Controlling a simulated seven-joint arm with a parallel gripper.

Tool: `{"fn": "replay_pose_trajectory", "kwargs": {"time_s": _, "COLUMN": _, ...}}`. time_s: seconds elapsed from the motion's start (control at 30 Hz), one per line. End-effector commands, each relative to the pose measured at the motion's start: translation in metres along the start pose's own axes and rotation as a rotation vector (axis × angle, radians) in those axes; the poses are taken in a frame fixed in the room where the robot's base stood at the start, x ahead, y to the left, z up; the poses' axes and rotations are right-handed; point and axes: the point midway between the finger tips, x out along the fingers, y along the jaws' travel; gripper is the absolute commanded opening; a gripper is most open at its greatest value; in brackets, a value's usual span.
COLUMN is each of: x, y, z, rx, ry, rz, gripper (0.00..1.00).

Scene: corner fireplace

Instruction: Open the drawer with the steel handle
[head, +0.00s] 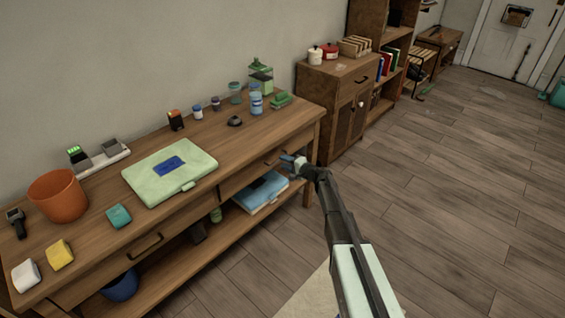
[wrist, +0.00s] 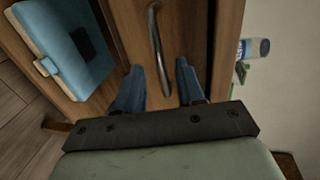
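The steel handle (wrist: 155,42) is a curved metal bar on a wooden drawer front (wrist: 128,22) in the wrist view. In the head view this is the right-hand drawer (head: 240,180) of the wooden table, and it looks shut. My gripper (wrist: 158,84) is open, with one blue finger on each side of the handle's near end. I cannot tell whether either finger touches it. In the head view my gripper (head: 290,163) is at the right end of the drawer front and hides part of it.
The table's left drawer has a dark handle (head: 145,247). A blue case (head: 261,193) lies on the shelf below, also seen in the wrist view (wrist: 65,45). A green case (head: 170,170), an orange pot (head: 58,195) and bottles stand on top. A cabinet (head: 340,105) stands to the right.

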Motion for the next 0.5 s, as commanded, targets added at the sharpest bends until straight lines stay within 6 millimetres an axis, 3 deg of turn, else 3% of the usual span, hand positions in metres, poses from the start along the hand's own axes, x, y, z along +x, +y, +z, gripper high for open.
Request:
{"fn": "replay_pose_trajectory", "kwargs": {"time_s": 0.2, "x": 0.018, "y": 0.000, "z": -0.001, "rx": 0.000, "ry": 0.001, "rz": 0.001, "gripper": 0.38}}
{"fn": "replay_pose_trajectory", "kwargs": {"time_s": 0.5, "x": 0.021, "y": 0.000, "z": 0.000, "rx": 0.000, "ry": 0.001, "rz": 0.000, "gripper": 0.38}}
